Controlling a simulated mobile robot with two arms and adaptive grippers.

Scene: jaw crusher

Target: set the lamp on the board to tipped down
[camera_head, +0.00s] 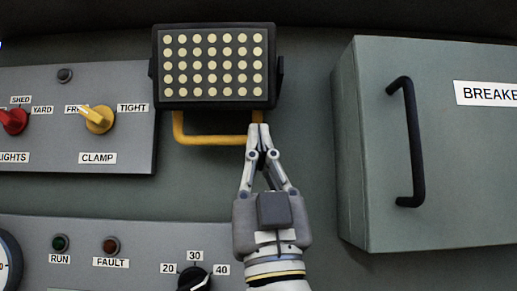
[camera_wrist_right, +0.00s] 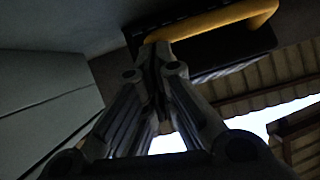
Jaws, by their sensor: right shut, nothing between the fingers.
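The lamp (camera_head: 213,66) is a black rectangular panel with rows of pale round lights, mounted on the board (camera_head: 125,205). Its face points out toward the head camera. A yellow bar handle (camera_head: 210,140) hangs below it. My right gripper (camera_head: 259,128) is shut, with its fingertips at the right end of the yellow handle, covering part of it. In the right wrist view the shut fingers (camera_wrist_right: 157,50) overlap the left end of the yellow handle (camera_wrist_right: 220,20); I cannot tell whether they touch. My left gripper is not in view.
A grey breaker box (camera_head: 440,150) with a black handle (camera_head: 410,140) stands out from the board at right. At left are panels with a red knob (camera_head: 14,121), a yellow clamp knob (camera_head: 98,119) and a black dial (camera_head: 193,279). Bare board lies between lamp and box.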

